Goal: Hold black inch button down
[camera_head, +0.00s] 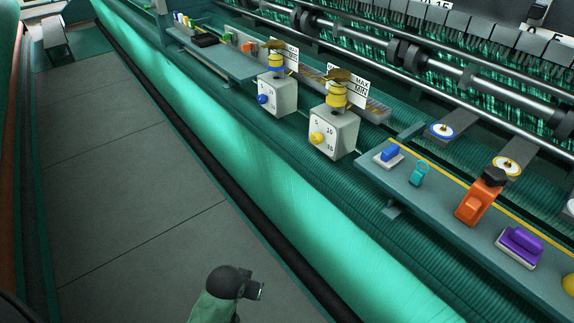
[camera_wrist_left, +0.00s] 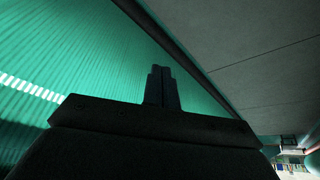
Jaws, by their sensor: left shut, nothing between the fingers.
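An orange block (camera_head: 473,204) with a black knob-like top (camera_head: 494,176) stands on the right green shelf in the head view. A low black piece (camera_head: 204,40) lies on the far left shelf. I cannot tell which of these, if either, is the black inch button. My left gripper (camera_wrist_left: 162,88) shows in the left wrist view with its fingers together and empty, over the green netting and grey floor. A dark rounded part of my arm shows at the bottom of the head view, well apart from the shelves. My right gripper is not in view.
The grey floor (camera_head: 120,180) is clear.

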